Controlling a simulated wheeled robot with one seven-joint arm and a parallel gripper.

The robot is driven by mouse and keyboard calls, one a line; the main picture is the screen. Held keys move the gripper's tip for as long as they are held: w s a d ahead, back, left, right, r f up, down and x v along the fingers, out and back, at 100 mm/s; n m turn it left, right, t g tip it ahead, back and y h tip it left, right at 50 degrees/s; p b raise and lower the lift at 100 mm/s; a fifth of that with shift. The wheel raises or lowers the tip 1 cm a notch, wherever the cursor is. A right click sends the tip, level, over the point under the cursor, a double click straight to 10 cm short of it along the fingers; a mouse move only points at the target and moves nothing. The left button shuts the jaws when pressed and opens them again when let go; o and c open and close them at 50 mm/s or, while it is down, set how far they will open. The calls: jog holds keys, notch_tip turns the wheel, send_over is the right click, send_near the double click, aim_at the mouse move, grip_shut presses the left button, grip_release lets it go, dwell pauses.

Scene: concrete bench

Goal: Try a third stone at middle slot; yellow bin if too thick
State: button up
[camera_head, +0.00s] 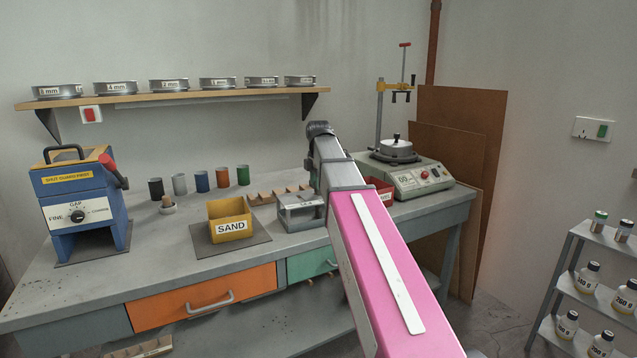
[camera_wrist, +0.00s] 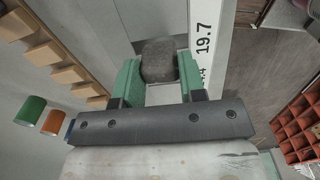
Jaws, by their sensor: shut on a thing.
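In the wrist view my gripper (camera_wrist: 157,78) has its green fingers shut on a dark grey, rough stone (camera_wrist: 158,57). The stone sticks out past the fingertips. Right beside it is a pale bar with a white label (camera_wrist: 204,45) reading 19.7; whether the stone touches it I cannot tell. No slot opening shows clearly. In the head view the yellow bin (camera_head: 229,229), labelled SAND, stands on a dark mat on the bench. A grey box-like fixture (camera_head: 298,213) with a small label stands right of it. My pink arm hides my gripper and the stone there.
A row of wooden blocks (camera_wrist: 62,75) runs left in the wrist view, and a red compartment tray (camera_wrist: 300,122) shows at right. A blue machine (camera_head: 78,205) stands left; a sieve shaker (camera_head: 408,176) stands right.

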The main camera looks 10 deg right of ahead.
jog(key=shift+f, duration=0.4)
dwell(0.4)
dwell(0.4)
jog(key=shift+r, duration=3.5)
